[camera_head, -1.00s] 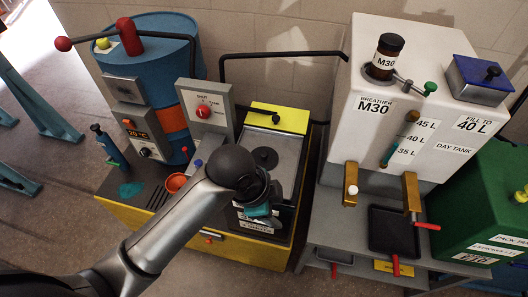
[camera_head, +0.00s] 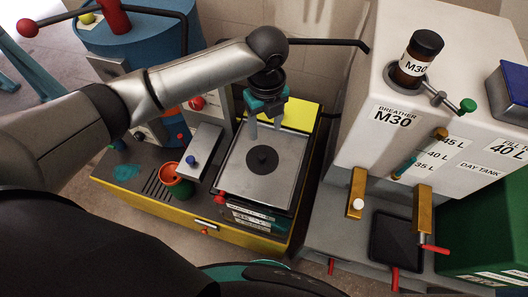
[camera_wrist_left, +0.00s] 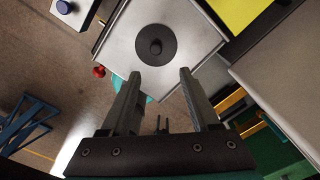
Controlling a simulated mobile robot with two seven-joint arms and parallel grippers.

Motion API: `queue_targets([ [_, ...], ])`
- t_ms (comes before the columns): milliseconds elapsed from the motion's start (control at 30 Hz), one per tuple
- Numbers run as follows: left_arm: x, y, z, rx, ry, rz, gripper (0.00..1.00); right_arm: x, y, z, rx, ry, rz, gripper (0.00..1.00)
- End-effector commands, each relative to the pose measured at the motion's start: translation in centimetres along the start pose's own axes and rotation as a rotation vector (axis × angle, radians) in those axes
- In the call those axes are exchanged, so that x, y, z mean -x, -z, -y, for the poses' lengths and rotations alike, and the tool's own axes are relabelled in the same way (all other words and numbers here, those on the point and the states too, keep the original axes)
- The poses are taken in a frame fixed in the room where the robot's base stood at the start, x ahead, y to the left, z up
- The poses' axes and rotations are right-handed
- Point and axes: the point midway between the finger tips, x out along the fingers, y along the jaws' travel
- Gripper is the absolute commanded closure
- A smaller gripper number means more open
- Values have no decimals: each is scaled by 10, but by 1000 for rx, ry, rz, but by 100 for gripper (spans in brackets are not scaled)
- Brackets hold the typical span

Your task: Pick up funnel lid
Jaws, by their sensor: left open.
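The funnel lid appears to be the dark round disc with a small central knob (camera_head: 262,160), lying flat on a light grey square plate (camera_head: 236,184) on top of the yellow-trimmed unit. It also shows in the left wrist view (camera_wrist_left: 143,37), just beyond the fingertips. My left gripper (camera_head: 265,128) is open and empty. Its fingers point down over the far part of the plate, behind the lid in the head view. The wrist view shows the gripper's two fingers (camera_wrist_left: 157,73) apart, with a gap between them and nothing held. My right gripper is not in view.
An orange cup (camera_head: 170,170) and a grey box with a blue knob (camera_head: 205,148) stand left of the plate. A yellow panel (camera_head: 298,117) lies behind it. The white day tank (camera_head: 400,125) with its M30 bottle (camera_head: 418,58) stands to the right. A dark bar crosses behind.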

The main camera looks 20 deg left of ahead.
Motion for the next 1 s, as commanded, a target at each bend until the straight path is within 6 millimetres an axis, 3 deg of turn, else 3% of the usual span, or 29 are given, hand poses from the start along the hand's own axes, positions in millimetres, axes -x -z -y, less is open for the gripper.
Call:
queue_targets([
  [100, -30, 1, -1, 2, -3, -3, 38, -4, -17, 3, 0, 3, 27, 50],
  [300, -65, 1, 0, 1, 1, -2, 38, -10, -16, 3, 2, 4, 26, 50],
  [567, -83, 0, -2, 3, 0, -1, 38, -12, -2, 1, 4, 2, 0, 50],
  [800, -119, -3, -8, 1, 1, -1, 38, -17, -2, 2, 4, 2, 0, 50],
  [1000, -129, -3, -8, 1, 2, 0, 38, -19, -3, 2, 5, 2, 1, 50],
])
